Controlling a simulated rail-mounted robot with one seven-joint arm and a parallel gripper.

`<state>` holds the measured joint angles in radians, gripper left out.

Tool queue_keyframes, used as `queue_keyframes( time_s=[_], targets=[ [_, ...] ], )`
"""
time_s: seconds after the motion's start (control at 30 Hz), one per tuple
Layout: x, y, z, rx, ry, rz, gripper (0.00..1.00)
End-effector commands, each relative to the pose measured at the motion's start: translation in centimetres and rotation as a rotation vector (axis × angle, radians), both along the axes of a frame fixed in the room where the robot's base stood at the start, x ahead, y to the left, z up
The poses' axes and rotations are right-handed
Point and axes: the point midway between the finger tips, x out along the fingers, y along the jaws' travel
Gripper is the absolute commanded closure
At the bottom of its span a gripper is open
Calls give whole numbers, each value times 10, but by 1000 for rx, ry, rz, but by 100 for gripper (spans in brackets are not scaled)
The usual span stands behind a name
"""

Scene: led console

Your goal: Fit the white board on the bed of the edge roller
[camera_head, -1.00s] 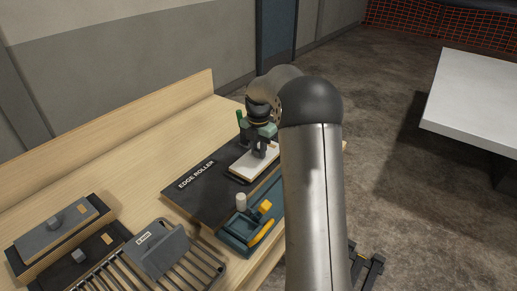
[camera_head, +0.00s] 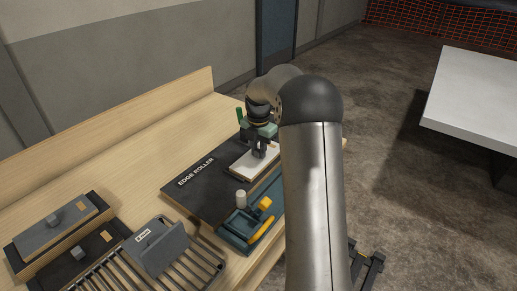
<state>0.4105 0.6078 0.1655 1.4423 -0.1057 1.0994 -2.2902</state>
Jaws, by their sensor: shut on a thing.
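The white board (camera_head: 247,165) is at the far right part of the dark edge roller panel (camera_head: 205,192), which is lettered EDGE ROLLER. The board lies flat at or just above the bed there; I cannot tell whether it is fully seated. My gripper (camera_head: 259,151) comes down from above and is shut on a part on top of the board. My arm hides the right side of the board and panel.
A teal tray (camera_head: 234,239) with a yellow handle and a pale cylinder (camera_head: 241,199) sits in front of the panel. A slatted rack (camera_head: 175,262) and grey blocks on dark plates (camera_head: 55,230) stand at left. The rear bench strip is clear.

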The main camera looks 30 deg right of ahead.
Motion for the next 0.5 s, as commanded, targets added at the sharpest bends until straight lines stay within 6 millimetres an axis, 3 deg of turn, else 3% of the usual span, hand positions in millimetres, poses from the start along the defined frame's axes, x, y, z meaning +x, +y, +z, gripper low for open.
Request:
queue_keyframes(
  time_s=[0.23,0.27,0.33,0.5],
  targets=[
    [0,0,0,0,0,0,100],
    [0,0,0,0,0,0,73],
    [0,0,0,0,0,0,54],
    [0,0,0,0,0,0,53]
  ],
)
